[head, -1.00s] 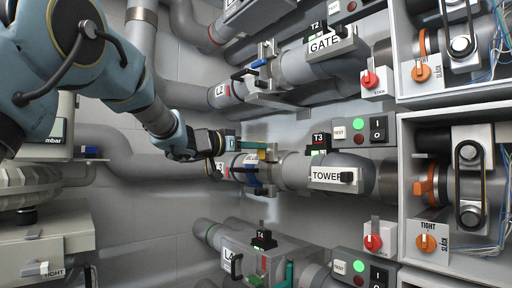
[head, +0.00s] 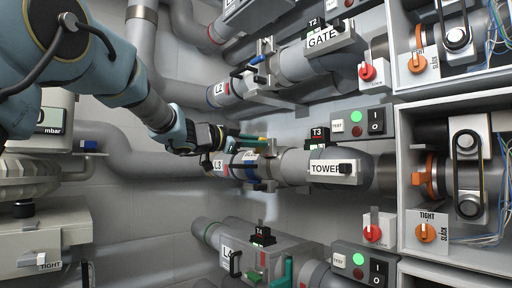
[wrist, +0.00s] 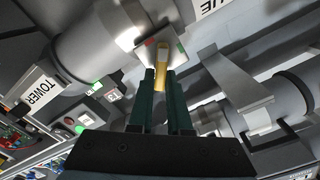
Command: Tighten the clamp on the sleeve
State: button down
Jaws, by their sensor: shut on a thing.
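My gripper (head: 262,140) is at the L3 pipe in the head view, with its teal fingers reaching right to the top of the sleeve clamp. In the wrist view my gripper (wrist: 163,75) has its two fingers close together on a yellow lever (wrist: 162,62). The lever stands at a pale plate (wrist: 150,45) with a red mark and a green mark. The sleeve (head: 250,170) is on the L3 pipe, left of the TOWER valve body (head: 333,168), and shows a blue band. The clamp's far side is hidden.
The GATE pipe (head: 310,62) runs above and the L4 pipe (head: 240,250) below, each with handles jutting out. Control boxes with a green lamp (head: 357,116) and open cabinets (head: 405,180) stand at the right. A grey pipe (head: 120,155) passes behind my arm.

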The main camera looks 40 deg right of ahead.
jog(key=m+b, duration=0.2)
jog(key=m, duration=0.1)
jog(key=f+m+b, duration=0.1)
jog(key=m+b, duration=0.1)
jog(key=m, duration=0.2)
jog(key=m+b, duration=0.2)
jog(key=m, duration=0.1)
jog(key=shift+s+f, duration=0.15)
jog(key=shift+s, duration=0.15)
jog(key=shift+m, duration=0.4)
jog(key=c, duration=0.9)
grip_release()
jog(key=shift+o, duration=0.2)
jog(key=shift+a, duration=0.1)
jog(key=a+b, duration=0.3)
jog(key=a, duration=0.7)
jog(key=shift+w+a, duration=0.3)
jog(key=shift+w, duration=0.05)
